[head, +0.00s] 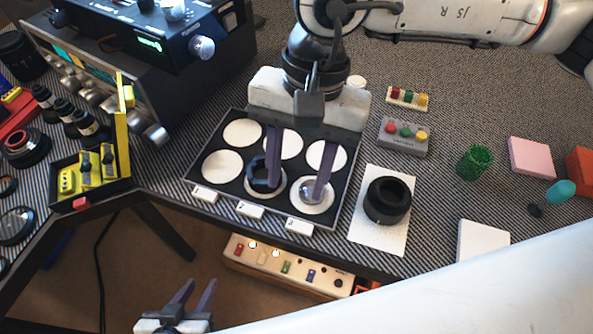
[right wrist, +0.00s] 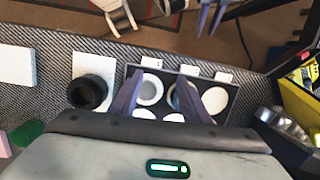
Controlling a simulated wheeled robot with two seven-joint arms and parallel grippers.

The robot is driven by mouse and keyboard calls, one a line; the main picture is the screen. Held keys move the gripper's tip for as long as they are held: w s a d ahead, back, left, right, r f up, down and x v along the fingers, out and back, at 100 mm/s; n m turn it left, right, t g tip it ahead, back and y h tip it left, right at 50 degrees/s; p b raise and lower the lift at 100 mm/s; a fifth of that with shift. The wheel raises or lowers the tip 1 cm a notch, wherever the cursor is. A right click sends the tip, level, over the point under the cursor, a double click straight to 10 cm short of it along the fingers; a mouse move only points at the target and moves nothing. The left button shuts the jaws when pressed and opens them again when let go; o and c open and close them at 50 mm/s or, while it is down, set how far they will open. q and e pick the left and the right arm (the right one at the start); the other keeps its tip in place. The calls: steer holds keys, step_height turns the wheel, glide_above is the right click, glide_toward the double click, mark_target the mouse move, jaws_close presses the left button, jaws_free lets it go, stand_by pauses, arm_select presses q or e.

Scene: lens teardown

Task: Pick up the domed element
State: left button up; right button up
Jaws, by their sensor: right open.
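A small clear, shiny element (head: 309,190), which looks like the domed element, lies in the front right round well of the black tray (head: 222,200). A dark ring-shaped part (head: 259,172) sits in the front middle well. My right gripper (head: 296,190) is open and empty above the tray, fingers pointing down. One finger is beside the dark ring and the other partly covers the clear element. In the right wrist view a pale round piece (right wrist: 149,91) shows between the fingers. My left gripper (head: 194,296) is open and empty, low in front of the table.
A black lens barrel (head: 387,200) stands on a white pad right of the tray. A yellow rack (head: 95,170) and instruments stand left. White labels line the tray's front edge.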

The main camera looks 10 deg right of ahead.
steer(key=w+d+t+h, duration=0.1)
steer(key=w+d, duration=0.3)
glide_above(312, 187)
step_height(312, 187, down, 4)
steer(key=shift+s+d+r+h, duration=0.1)
steer(key=shift+h, duration=0.2)
steer(key=shift+s+a+f, duration=0.15)
steer(key=shift+s+f, duration=0.05)
steer(key=shift+f, duration=1.2)
steer(key=shift+s+a+f, duration=0.1)
steer(key=shift+s+f, duration=0.05)
steer(key=shift+f, duration=1.25)
steer(key=shift+c, duration=0.3)
steer(key=c, duration=0.6)
